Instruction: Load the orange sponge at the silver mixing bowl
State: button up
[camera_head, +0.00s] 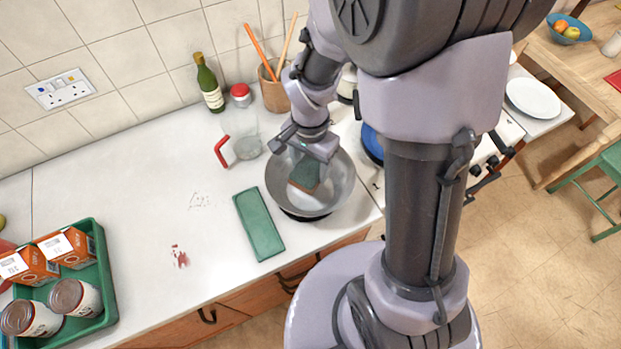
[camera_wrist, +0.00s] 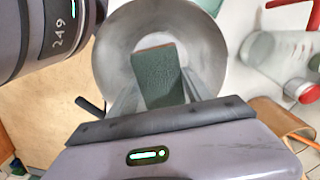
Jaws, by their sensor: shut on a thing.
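The silver mixing bowl (camera_head: 341,188) stands on the white worktop near its front right edge. In the wrist view the bowl (camera_wrist: 208,45) opens below my gripper. The sponge (camera_head: 304,178) has a dark green scouring top and a thin orange-brown edge. It also shows in the wrist view (camera_wrist: 158,74), between my fingers. My gripper (camera_head: 308,163) is shut on the sponge and holds it within the bowl's outline. I cannot tell whether the sponge touches the bowl's bottom. My gripper (camera_wrist: 158,92) partly hides the near end of the sponge.
A green flat block (camera_head: 259,224) lies left of the bowl. A glass jug with a red handle (camera_head: 240,143), a bottle (camera_head: 209,86), a red-lidded jar (camera_head: 241,96) and a utensil pot (camera_head: 273,93) stand behind. A green tray (camera_head: 98,318) holds cans and cartons. The worktop's middle is mostly clear.

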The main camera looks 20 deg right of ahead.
aim_at(310, 169)
jog(key=shift+r+p, duration=1.65)
jog(key=shift+r, duration=0.9)
notch_tip(310, 169, up, 4)
jog(key=p, duration=0.3)
dwell(0.5)
